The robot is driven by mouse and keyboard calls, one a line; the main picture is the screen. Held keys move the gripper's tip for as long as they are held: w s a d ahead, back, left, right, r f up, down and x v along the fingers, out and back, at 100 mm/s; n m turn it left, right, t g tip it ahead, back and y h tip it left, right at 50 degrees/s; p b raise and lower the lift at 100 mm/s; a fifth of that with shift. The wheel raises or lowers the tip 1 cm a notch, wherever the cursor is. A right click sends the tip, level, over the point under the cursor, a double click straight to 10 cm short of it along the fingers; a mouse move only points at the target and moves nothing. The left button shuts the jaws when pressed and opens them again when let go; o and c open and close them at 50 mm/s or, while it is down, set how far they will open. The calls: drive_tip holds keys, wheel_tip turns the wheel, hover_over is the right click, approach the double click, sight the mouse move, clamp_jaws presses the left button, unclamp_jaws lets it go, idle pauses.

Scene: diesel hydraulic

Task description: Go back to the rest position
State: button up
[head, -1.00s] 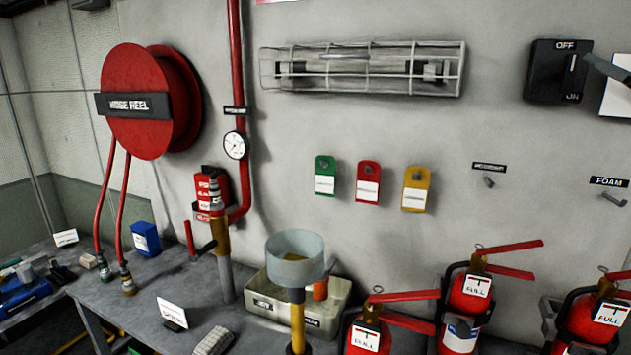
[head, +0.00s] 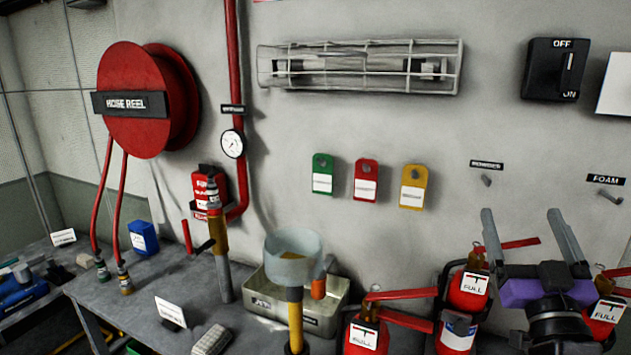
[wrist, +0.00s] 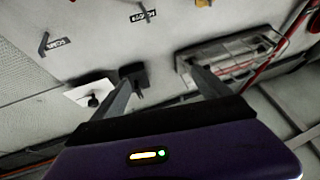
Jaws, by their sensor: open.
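My gripper (head: 522,213) is at the lower right of the head view, its two grey fingers pointing up and spread apart with nothing between them. Its purple body overlaps the fire extinguishers from this viewpoint. In the wrist view the open fingers (wrist: 158,80) reach toward the wall, which appears upside down. The black OFF/ON switch (head: 556,70) is on the wall above the gripper and is clear of it in the head view. The switch also shows in the wrist view (wrist: 134,74), partly behind a finger.
Several red extinguishers (head: 467,291) stand at the lower right, near my gripper in the picture. A caged fixture (head: 360,67), coloured tags (head: 366,180) and hooks (head: 487,181) are on the wall. The bench (head: 110,300) holds a metal tray (head: 335,318) and a funnel (head: 292,258).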

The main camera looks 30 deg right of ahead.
drive_tip(key=s+a+f+y, duration=0.3)
drive_tip(key=a+f, duration=0.8)
drive_tip(key=s+a+f+n+g+y, duration=0.4)
drive_tip(key=s+a+f+y, duration=0.6)
drive_tip(key=s+a+f, duration=0.7)
drive_tip(key=s+a+n, duration=0.2)
drive_tip(key=s, duration=0.2)
drive_tip(key=shift+a+f+g+y, duration=0.15)
drive_tip(key=shift+a+g+y, duration=0.1)
drive_tip(key=shift+g+y, duration=0.05)
